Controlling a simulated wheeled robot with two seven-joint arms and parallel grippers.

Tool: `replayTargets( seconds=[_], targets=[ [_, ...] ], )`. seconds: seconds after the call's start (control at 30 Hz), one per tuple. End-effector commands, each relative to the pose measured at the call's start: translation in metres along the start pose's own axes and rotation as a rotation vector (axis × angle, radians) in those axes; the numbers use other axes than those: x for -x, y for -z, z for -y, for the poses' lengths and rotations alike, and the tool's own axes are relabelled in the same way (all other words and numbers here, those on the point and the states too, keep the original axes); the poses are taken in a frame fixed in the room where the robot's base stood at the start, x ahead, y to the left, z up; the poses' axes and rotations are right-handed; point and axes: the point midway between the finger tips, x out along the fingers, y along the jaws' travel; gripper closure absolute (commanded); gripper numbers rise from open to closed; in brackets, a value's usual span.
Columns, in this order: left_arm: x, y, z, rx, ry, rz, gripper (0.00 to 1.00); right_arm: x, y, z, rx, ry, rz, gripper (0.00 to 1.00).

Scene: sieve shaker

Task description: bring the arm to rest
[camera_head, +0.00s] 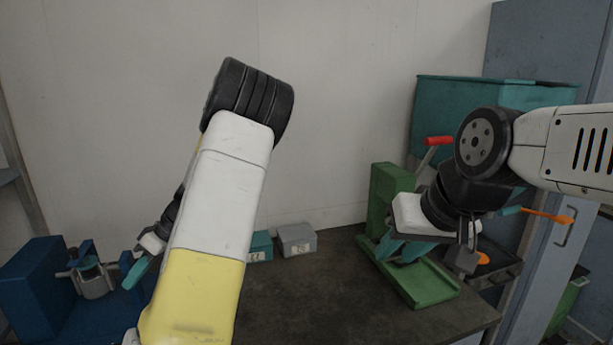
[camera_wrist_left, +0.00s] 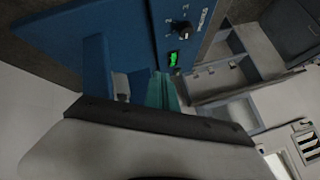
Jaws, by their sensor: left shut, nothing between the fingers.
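My left arm (camera_head: 215,200) is raised and bent across the left of the head view. My left gripper (camera_head: 136,272) hangs at its lower left, its teal fingers shut and empty, beside the blue shaker (camera_head: 32,288). The shaker carries a grey metal vessel (camera_head: 93,282) between blue posts. The left wrist view shows the teal fingers (camera_wrist_left: 162,92) near the shaker's blue panel (camera_wrist_left: 190,15), which has a black knob and a lit green display. My right gripper (camera_head: 405,248) is over the green stand at the right; its finger gap is unclear.
The dark bench (camera_head: 310,290) is mostly clear in the middle. A teal box (camera_head: 261,247) and a grey box (camera_head: 297,240) stand at its back. The green stand (camera_head: 425,287) with a red-handled lever (camera_head: 438,141) stands at the right, before a teal cabinet (camera_head: 440,110).

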Motion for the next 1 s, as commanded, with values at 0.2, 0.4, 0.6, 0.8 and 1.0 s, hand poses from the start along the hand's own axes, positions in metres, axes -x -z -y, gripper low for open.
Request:
replayTargets(
  seconds=[0.2,0.4,0.6,0.8,1.0],
  targets=[
    [0.034,-0.066,0.014,-0.3,-0.245,0.316,1.0,0.0,0.0,0.0,0.0,0.0,0.0,0.67],
    [0.098,-0.099,0.04,-0.565,-0.556,0.439,1.0,0.0,0.0,0.0,0.0,0.0,0.0,0.67],
    [0.167,-0.114,0.085,-0.808,-0.896,0.388,1.0,0.0,0.0,0.0,0.0,0.0,0.0,0.67],
    [0.22,-0.123,0.142,-1.016,-1.179,0.176,1.0,0.0,0.0,0.0,0.0,0.0,0.0,0.67],
    [0.244,-0.132,0.181,-1.143,-1.311,-0.043,1.0,0.0,0.0,0.0,0.0,0.0,0.0,0.67]
  ],
)
